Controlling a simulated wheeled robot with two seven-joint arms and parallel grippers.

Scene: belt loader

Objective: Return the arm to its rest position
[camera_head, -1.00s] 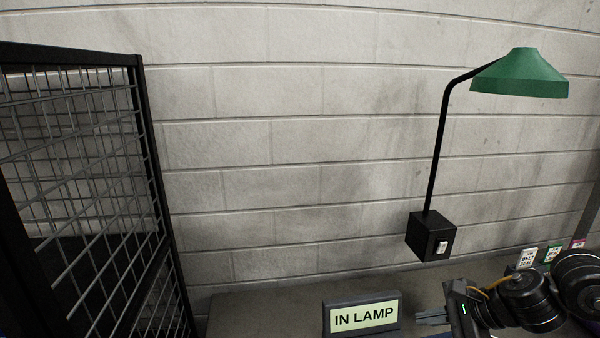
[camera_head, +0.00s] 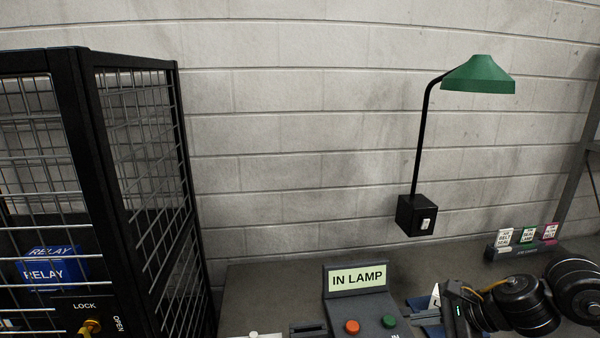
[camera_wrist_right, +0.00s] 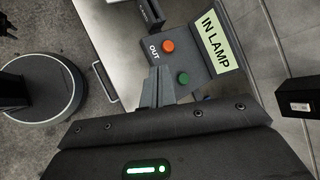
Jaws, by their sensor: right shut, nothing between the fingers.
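My right gripper (camera_head: 424,318) shows at the lower right of the head view, its fingers pointing left beside the control box marked IN LAMP (camera_head: 357,279). In the right wrist view its fingers (camera_wrist_right: 158,88) are closed together with nothing between them. There they appear just beside the green button (camera_wrist_right: 183,78) of the box; whether they touch it I cannot tell. The box also has an orange button (camera_head: 352,327) and a green button (camera_head: 389,321) in the head view. My left gripper does not show in the head view.
A rack of small labelled cards (camera_head: 527,245) is at the right. A black mesh cage (camera_head: 150,170) with a blue RELAY box (camera_head: 52,272) stands left.

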